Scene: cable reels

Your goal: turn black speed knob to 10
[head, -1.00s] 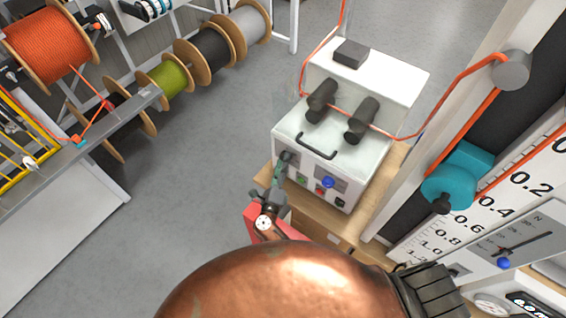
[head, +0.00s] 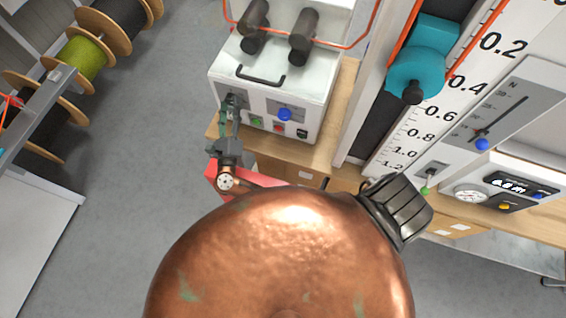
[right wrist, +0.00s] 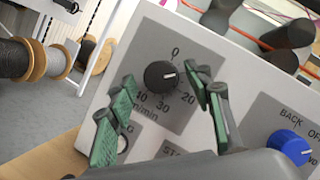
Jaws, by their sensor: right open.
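The black speed knob (right wrist: 160,75) is on the grey dial of the white control box (head: 268,75). In the right wrist view its white mark points right, roughly between the 0 and the 20; the label there is hidden behind a finger. The 20 and 30 show below it; the number at lower left is hard to read. My right gripper (right wrist: 163,82) is open, with green-padded fingers on either side of the knob and gaps visible. In the head view the right gripper (head: 231,112) is at the box's front left, partly covering the knob. My left gripper is not in view.
A blue knob (right wrist: 290,147) sits right of the dial, with green and red buttons between. A black handle (head: 260,77) and dark rollers (head: 303,35) with an orange cable are above. A wooden bench (head: 285,148) carries the box. A scale panel (head: 490,60) stands right.

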